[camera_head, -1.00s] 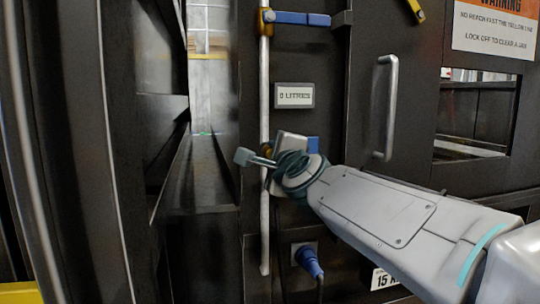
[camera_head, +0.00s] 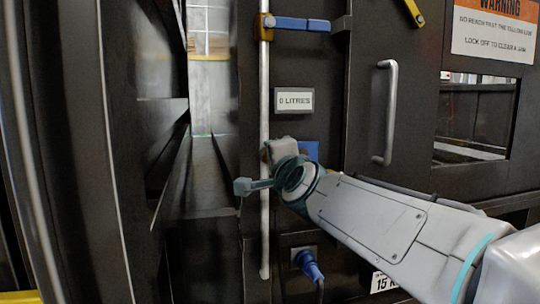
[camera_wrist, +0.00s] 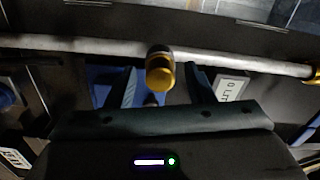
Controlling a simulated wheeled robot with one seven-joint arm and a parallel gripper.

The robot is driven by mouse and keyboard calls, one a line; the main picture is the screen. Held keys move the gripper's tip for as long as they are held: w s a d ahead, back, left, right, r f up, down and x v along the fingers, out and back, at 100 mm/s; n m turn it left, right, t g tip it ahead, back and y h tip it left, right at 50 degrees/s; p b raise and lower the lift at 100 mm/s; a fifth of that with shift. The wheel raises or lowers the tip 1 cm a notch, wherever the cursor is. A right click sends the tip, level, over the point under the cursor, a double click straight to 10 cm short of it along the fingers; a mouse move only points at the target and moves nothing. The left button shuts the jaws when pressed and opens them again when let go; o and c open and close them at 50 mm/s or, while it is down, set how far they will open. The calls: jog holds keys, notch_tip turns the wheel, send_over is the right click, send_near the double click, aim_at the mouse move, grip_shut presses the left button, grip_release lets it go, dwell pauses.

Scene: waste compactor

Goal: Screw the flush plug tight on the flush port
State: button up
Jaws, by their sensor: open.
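A brass-coloured round fitting (camera_wrist: 160,70) stands out from the pale pipe in the wrist view. It looks like the flush plug on the flush port, but I cannot tell the two apart or how far it is threaded. My gripper (camera_wrist: 163,78) is open, with one dark finger on each side of the fitting in the picture. I see a gap on both sides and cannot judge the depth between them. In the head view my gripper (camera_head: 277,152) is at the vertical pipe (camera_head: 265,95), below the 0 LITRES display. It hides the fitting there.
A blue plate (camera_head: 310,150) shows behind my gripper. The 0 LITRES display (camera_head: 294,101) is above, with a blue lever (camera_head: 297,23) higher up. A blue connector (camera_head: 308,265) with a cable is below. A door handle (camera_head: 387,112) stands out to the right of the pipe.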

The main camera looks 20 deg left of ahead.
jog(key=n+p, duration=0.6)
jog(key=n, duration=0.9)
jog(key=shift+n, duration=0.4)
grip_shut()
jog(key=shift+m+b, duration=1.8)
jog(key=shift+m, duration=0.8)
